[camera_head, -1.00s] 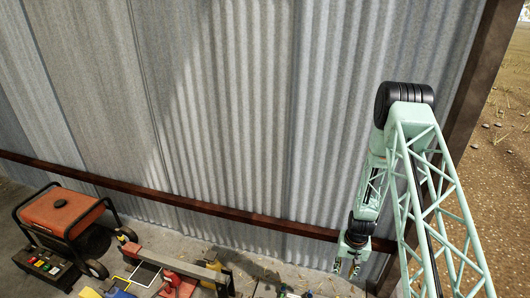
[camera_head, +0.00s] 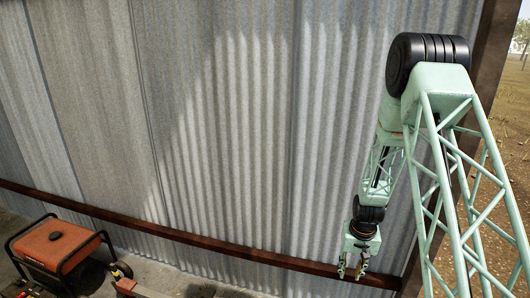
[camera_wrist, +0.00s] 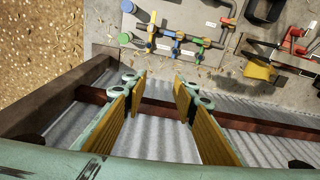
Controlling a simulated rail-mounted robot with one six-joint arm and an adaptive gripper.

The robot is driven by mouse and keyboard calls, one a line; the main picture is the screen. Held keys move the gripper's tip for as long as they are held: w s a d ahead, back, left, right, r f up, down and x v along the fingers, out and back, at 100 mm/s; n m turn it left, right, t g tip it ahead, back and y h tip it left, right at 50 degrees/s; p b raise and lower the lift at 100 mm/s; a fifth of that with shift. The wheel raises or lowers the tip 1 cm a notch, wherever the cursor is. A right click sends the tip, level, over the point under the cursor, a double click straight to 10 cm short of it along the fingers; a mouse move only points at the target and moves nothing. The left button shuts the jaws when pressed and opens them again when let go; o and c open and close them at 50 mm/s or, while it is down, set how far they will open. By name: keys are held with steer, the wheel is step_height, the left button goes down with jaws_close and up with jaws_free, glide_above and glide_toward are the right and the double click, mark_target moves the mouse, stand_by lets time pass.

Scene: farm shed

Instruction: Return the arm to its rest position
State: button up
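My mint-green arm stands on the right in the head view, in front of the corrugated wall. It hangs down to my gripper (camera_head: 353,270), which points downward near the brown wall rail. In the wrist view my gripper (camera_wrist: 158,85) shows two fingers with yellow inner pads. They stand clearly apart with nothing between them, so it is open and empty. The gap lies over the wall and floor edge, apart from the objects beyond.
The corrugated wall (camera_head: 240,130) has a brown rail (camera_head: 200,241) low down. An orange generator (camera_head: 58,245) stands lower left. The wrist view shows a panel with coloured valves and pipes (camera_wrist: 178,37), a yellow object (camera_wrist: 259,70), and gravel (camera_wrist: 45,45) outside at left.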

steer(key=s+a+r, duration=0.2)
steer(key=s+r, duration=0.3)
steer(key=r, duration=0.8)
steer(key=s+a+r+n+t, duration=0.1)
steer(key=s+a+r, duration=0.3)
steer(key=r, duration=0.8)
steer(key=s+a+r, duration=0.1)
steer(key=s+r, duration=0.6)
steer(key=r, duration=0.6)
steer(key=s+a+r, duration=0.1)
steer(key=s+r, duration=0.3)
steer(key=s, duration=0.6)
steer(key=s+a+r+n+t, duration=0.1)
steer(key=s+r, duration=0.4)
steer(key=s, duration=0.5)
steer(key=s+a+r, duration=0.3)
steer(key=s+r, duration=0.1)
steer(key=s, duration=0.6)
steer(key=shift+s+r+t, duration=0.25)
steer(key=shift+r+t, duration=0.1)
steer(key=shift+t, duration=0.05)
steer(key=shift+a, duration=0.1)
